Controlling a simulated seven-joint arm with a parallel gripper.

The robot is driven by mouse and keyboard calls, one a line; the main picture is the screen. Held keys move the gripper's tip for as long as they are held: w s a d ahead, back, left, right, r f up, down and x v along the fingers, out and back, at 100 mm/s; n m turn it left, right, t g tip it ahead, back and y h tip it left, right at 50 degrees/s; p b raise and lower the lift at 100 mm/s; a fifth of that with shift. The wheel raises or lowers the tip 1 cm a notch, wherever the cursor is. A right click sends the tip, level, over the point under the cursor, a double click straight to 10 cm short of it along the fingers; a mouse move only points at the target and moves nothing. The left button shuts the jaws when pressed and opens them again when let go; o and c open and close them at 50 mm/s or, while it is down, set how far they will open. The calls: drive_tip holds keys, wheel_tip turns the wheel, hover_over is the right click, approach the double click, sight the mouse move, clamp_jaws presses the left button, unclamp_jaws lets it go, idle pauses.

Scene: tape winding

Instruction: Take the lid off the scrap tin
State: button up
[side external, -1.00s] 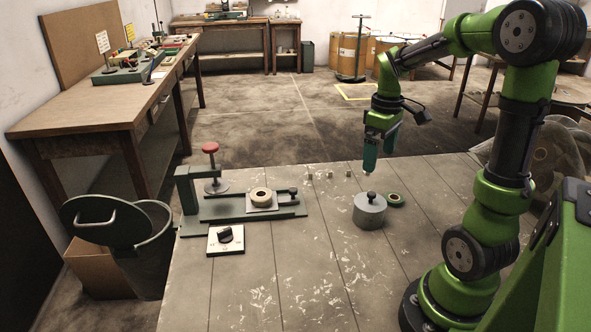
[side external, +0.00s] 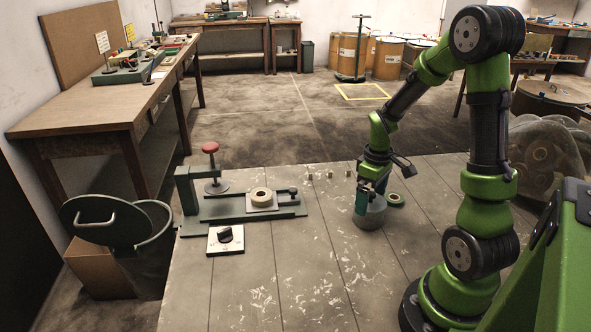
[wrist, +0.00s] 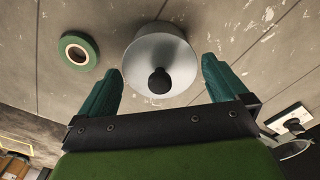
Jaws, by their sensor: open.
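The scrap tin (side external: 371,217) is a round grey tin on the worktable. Its lid (wrist: 160,58) is on it, with a dark round knob (wrist: 159,81) in the middle. My gripper (side external: 364,205) is over the tin and covers the knob in the side view. In the wrist view my gripper (wrist: 158,82) is open, with one green finger on each side of the knob. The fingers stand apart from the knob and hold nothing. I cannot tell exactly how high the fingertips are relative to the knob.
A green ring with a pale centre (side external: 395,198) lies close to the tin. Several small pale pieces (side external: 329,175) lie behind it. The winding fixture (side external: 240,207) and a switch box (side external: 226,239) are to the left. Flakes litter the clear front of the table.

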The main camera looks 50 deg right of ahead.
drive_tip(key=shift+c, duration=0.2)
drive_tip(key=c, duration=0.7)
drive_tip(key=shift+r, duration=0.15)
wheel_tip(320, 180, up, 8)
drive_tip(key=shift+w+r, duration=0.1)
drive_tip(key=shift+r, duration=0.1)
drive_tip(key=shift+w+a, duration=0.1)
drive_tip(key=shift+a, duration=0.05)
approach(333, 199)
wheel_tip(333, 199, down, 6)
drive_tip(key=shift+f, duration=0.25)
